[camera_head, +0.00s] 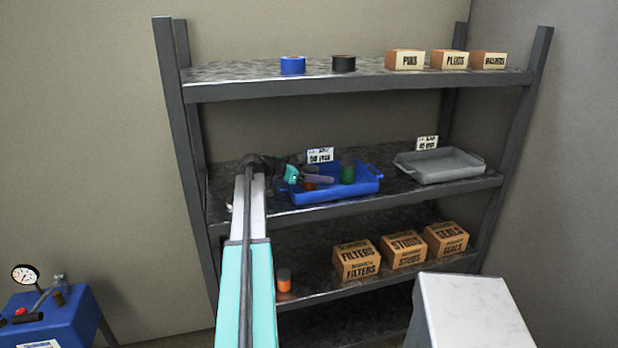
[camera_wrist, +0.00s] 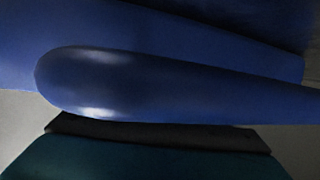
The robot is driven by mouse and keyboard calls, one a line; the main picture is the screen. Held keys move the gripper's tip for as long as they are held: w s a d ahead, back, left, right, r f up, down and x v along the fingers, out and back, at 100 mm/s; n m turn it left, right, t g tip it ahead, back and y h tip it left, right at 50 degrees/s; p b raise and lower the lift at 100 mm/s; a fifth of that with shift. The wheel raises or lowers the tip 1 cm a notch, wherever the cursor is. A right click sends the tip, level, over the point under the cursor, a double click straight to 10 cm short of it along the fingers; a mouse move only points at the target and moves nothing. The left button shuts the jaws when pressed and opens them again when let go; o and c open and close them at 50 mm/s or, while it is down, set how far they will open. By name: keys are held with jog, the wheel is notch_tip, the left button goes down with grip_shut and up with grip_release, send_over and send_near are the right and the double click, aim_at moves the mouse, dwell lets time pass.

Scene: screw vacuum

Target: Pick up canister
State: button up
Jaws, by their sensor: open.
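A green canister (camera_head: 347,172) stands upright in the blue tray (camera_head: 345,192) on the middle shelf. A brownish-orange canister (camera_head: 310,170) is in the same tray to its left, partly hidden by my gripper. Another orange canister (camera_head: 284,280) with a grey lid stands on the lower shelf. My gripper (camera_head: 320,179) is open at the left part of the tray, with a purple finger in front of the brownish-orange canister. I cannot tell whether it touches. The dark wrist view is filled by a rounded blue shape (camera_wrist: 150,85), and no canister can be made out there.
A grey tray (camera_head: 440,167) sits right of the blue tray. A blue machine with a gauge (camera_head: 50,315) stands at lower left.

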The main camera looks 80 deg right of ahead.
jog(key=shift+c, duration=0.2)
jog(key=c, duration=1.1)
jog(key=shift+r+b, duration=1.4)
jog(key=shift+r, duration=3.65)
